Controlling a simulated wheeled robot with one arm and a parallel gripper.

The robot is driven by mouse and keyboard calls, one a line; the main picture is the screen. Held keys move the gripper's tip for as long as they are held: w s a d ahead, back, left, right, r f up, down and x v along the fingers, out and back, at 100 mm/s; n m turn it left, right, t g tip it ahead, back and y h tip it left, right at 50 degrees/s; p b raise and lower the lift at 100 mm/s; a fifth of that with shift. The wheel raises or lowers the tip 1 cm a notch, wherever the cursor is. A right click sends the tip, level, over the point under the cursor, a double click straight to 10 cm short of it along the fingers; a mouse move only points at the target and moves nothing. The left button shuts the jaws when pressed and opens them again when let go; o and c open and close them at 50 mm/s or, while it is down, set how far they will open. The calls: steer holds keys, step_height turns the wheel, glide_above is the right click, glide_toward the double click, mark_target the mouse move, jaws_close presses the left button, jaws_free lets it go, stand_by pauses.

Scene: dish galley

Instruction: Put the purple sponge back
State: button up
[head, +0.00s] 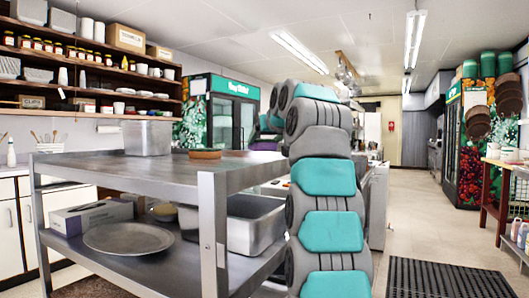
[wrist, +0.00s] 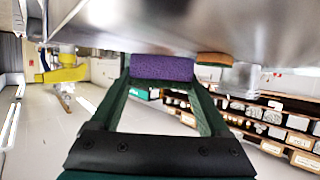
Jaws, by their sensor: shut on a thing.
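The purple sponge (wrist: 162,67) is between the two green fingertips of my gripper (wrist: 162,72) in the wrist view, which looks upside down. My gripper is shut on it. The sponge is close to the steel top of the cart (wrist: 190,25); I cannot tell whether it touches. In the head view a little purple of the sponge (head: 264,146) shows behind my arm, which hides most of my gripper.
A steel bin (head: 148,138) stands at the back left of the cart top (head: 130,170). The lower shelf holds a round tray (head: 128,238), a box (head: 92,216) and a steel basin (head: 250,228). Shelves line the left wall. A dark floor mat (head: 445,278) lies at right.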

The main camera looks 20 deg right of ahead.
mark_target(267, 147)
steer(key=shift+f+b, duration=0.7)
steer(key=shift+f, duration=0.85)
steer(key=shift+f, duration=0.1)
steer(key=shift+f, duration=0.15)
steer(key=o, duration=1.3)
steer(key=shift+c, duration=0.2)
steer(key=shift+r, duration=0.3)
steer(key=shift+s+a+r, duration=0.1)
steer(key=shift+s+r, duration=0.05)
steer(key=shift+s, duration=0.45)
steer(key=b+v, duration=0.1)
steer(key=v, duration=0.9)
steer(key=shift+s+r, duration=0.15)
steer(key=shift+s, duration=0.1)
